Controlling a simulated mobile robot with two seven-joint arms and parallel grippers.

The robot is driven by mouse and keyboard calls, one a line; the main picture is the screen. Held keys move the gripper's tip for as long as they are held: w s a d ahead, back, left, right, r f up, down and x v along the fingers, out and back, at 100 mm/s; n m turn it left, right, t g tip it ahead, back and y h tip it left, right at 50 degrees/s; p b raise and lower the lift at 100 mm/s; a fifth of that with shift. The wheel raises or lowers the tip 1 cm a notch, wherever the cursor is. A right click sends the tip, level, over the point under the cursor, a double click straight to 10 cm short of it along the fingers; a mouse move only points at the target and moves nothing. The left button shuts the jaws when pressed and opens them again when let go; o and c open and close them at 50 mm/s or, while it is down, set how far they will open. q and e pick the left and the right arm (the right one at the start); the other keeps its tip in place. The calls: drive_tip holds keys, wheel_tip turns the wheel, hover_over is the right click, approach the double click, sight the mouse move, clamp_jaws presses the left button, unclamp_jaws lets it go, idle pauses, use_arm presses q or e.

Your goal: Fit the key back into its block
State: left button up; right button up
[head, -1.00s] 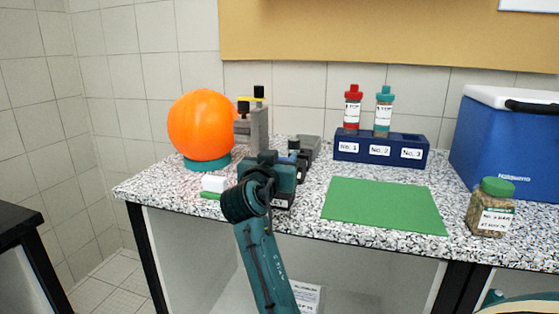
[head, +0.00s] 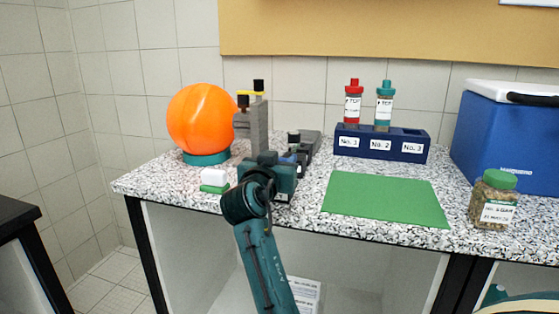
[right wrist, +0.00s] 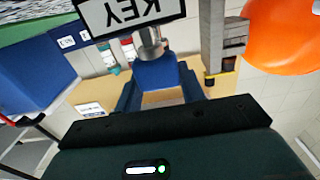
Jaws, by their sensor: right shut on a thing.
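My right gripper (head: 287,160) is over the front left part of the bench. In the right wrist view its two fingers (right wrist: 160,90) are shut on a blue piece, the key's head (right wrist: 158,73). A silver round part (right wrist: 149,42) lies just beyond it, beside a white plate marked KEY (right wrist: 130,10) with a black border. I cannot tell whether the key is in its block or only close to it. In the head view my gripper hides most of the block, with a dark part and small label (head: 282,198) showing below. My left gripper is not in view.
A grey column (head: 251,128) with a yellow lever and an orange ball (head: 201,118) stand behind on the left. A green mat (head: 385,199), navy bottle rack (head: 381,146), jar (head: 494,203) and blue cooler (head: 510,145) lie right.

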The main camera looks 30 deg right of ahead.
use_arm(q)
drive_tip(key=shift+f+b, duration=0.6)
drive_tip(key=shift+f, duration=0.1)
use_arm(e)
drive_tip(key=shift+f, duration=0.85)
drive_tip(key=o, duration=1)
drive_tip(key=shift+o, duration=0.2)
